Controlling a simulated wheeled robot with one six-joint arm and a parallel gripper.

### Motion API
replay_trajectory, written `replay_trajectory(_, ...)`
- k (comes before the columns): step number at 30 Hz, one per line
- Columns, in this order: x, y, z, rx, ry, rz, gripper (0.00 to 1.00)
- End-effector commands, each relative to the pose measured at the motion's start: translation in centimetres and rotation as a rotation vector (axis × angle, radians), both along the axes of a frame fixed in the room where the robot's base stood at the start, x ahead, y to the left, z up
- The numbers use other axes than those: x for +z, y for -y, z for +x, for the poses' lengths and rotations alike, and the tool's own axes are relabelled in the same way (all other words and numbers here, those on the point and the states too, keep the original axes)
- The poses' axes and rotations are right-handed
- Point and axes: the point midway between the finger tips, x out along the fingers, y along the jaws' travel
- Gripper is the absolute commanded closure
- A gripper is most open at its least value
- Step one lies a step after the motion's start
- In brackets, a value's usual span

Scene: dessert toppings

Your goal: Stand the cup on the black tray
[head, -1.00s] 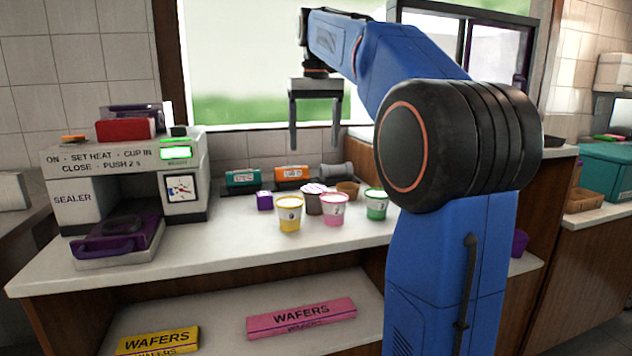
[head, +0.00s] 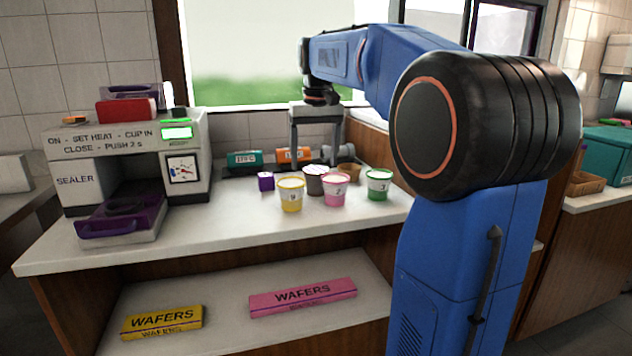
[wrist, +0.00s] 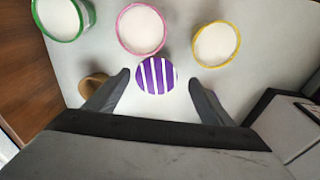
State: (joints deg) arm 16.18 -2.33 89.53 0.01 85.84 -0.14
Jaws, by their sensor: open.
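A dark cup (head: 314,185) with a purple-and-white striped top stands on the white counter, behind the yellow-rimmed and pink-rimmed cups. In the wrist view its striped top (wrist: 156,76) shows between my fingertips. My gripper (head: 316,160) is open and points down above this cup. The fingers are on either side of the top with gaps; their height relative to the cup is hard to judge. A yellow-rimmed cup (head: 291,195), a pink-rimmed cup (head: 335,190) and a green-rimmed cup (head: 379,185) stand nearby.
Teal (head: 244,159) and orange (head: 294,155) items lie at the back. The sealer (head: 75,180) stands left. Bare counter (head: 220,220) lies in front of it.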

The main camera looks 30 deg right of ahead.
Motion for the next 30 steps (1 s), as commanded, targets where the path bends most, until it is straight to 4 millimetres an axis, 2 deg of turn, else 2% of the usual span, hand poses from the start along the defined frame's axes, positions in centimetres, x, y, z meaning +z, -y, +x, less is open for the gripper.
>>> replay_trajectory(12,-4.6,0.8,0.6,0.000,-0.001,0.000,0.25)
replay_trajectory(21,-5.0,0.8,0.7,0.000,-0.001,0.000,0.25)
replay_trajectory(23,-5.0,0.8,0.7,0.000,-0.001,0.000,0.37)
replay_trajectory(27,-5.0,0.8,0.7,0.000,-0.001,0.000,0.70)
replay_trajectory(30,-5.0,0.8,0.7,0.000,0.000,0.000,0.75)
